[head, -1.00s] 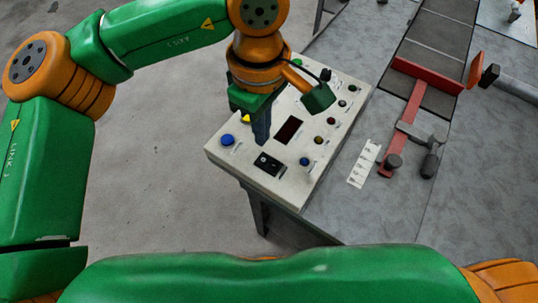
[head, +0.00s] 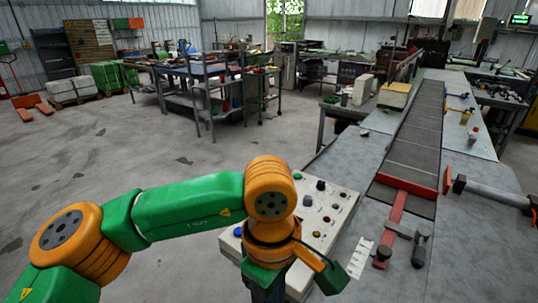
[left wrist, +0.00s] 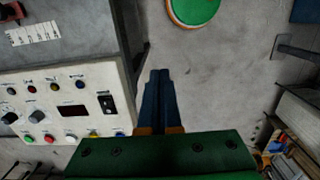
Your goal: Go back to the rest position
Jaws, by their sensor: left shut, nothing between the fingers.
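My left arm comes in from the lower left in the head view. Its gripper (head: 268,290) points down in front of the near left part of the control panel (head: 322,214), and its fingertips are cut off or hidden there. In the left wrist view the left gripper (left wrist: 160,74) is shut, with its two blue fingers together and nothing between them. It is above the floor, to the right of the panel (left wrist: 66,104), and looks apart from it. My right gripper is not in view.
The panel is at the near end of a grey bench with a dark conveyor (head: 412,140) and a red stop (head: 405,186). A paper scale (head: 360,258) lies on the bench. A blue workbench (head: 190,72) and pallets stand far back.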

